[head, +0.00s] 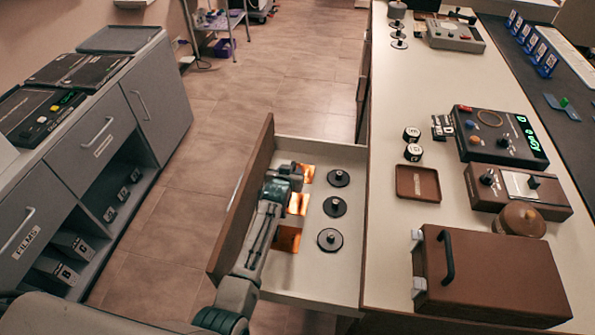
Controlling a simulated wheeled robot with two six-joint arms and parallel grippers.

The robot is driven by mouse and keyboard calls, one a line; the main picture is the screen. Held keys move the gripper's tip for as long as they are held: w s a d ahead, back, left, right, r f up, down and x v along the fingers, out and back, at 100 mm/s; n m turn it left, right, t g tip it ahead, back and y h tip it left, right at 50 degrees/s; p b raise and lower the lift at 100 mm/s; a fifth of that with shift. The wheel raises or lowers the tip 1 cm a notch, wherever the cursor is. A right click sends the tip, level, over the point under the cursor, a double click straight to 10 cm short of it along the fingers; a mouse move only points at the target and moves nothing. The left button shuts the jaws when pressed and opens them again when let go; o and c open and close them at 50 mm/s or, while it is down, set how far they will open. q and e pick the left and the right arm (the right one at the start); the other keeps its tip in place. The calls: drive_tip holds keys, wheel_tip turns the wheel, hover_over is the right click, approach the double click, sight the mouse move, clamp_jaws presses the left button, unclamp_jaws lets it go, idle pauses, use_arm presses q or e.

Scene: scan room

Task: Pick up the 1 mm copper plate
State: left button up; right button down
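Three shiny copper plates lie in a row in the open drawer (340,285): a far one (308,174), a middle one (298,204) and a near one (287,239). I cannot read any thickness marking, so I cannot tell which is 1 mm. My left gripper (294,171) is over the drawer's left side, by the far plate and partly covering the far and middle ones. Its fingers are too small and overlapped to tell whether they are open or shut, or touching a plate. My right gripper is not in view.
Three black knobbed discs (334,207) lie right of the plates. The drawer front (240,205) rises left of my arm. The counter (390,240) on the right holds a brown tray (417,196), a brown case (490,275) and control boxes (497,137). Grey cabinets (150,95) stand left; floor between is clear.

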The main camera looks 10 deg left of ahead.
use_arm(q)
drive_tip(key=shift+f+x, duration=0.25)
drive_tip(key=shift+x, duration=2.3)
drive_tip(key=shift+s+a, duration=0.15)
drive_tip(key=shift+c, duration=0.4)
clamp_jaws()
